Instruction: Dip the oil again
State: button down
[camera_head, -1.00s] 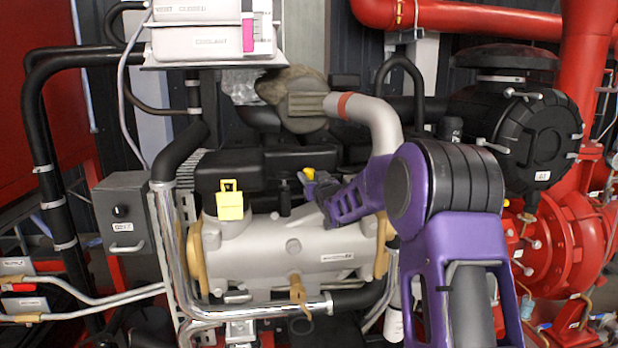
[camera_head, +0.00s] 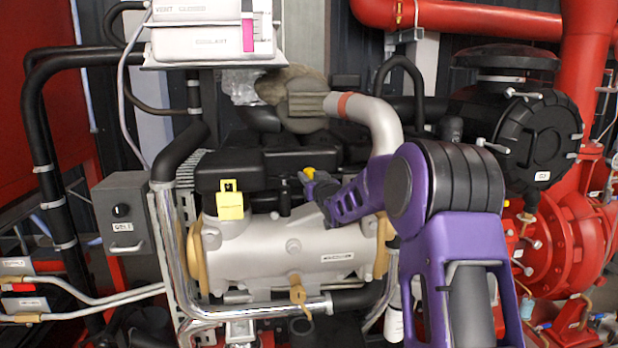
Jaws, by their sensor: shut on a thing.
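My purple arm reaches in from the lower right to the engine's top. My gripper (camera_head: 312,184) is shut at the top edge of the silver engine body (camera_head: 290,247), in front of the black engine cover. A small yellow piece (camera_head: 309,172) shows at its fingertips and looks like the dipstick's handle. Any thin rod below it is too small or hidden to make out, so I cannot tell whether it sits in a tube. A yellow cap with a raised tab (camera_head: 230,203) stands on the engine's upper left, apart from my gripper.
A short dark post (camera_head: 284,203) stands just left of my gripper. A grey elbow pipe with a red band (camera_head: 372,118) arches behind my forearm. A white coolant tank (camera_head: 212,42) hangs above. The black housing (camera_head: 530,135) and red pump (camera_head: 565,240) are on the right.

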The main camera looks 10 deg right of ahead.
notch_tip(320, 180, up, 10)
jog(key=p, duration=0.3)
jog(key=shift+f, duration=0.25)
jog(key=c, duration=0.7)
grip_release()
jog(key=shift+r, duration=0.1)
jog(key=shift+o, duration=0.4)
jog(key=shift+s, duration=0.1)
jog(key=shift+f, duration=0.25)
jog(key=shift+s, duration=0.25)
jog(key=s+d+b, duration=0.1)
jog(key=s+d, duration=0.1)
jog(key=s, duration=1.4)
jog(key=shift+s+d, duration=0.3)
jog(key=shift+d, duration=0.05)
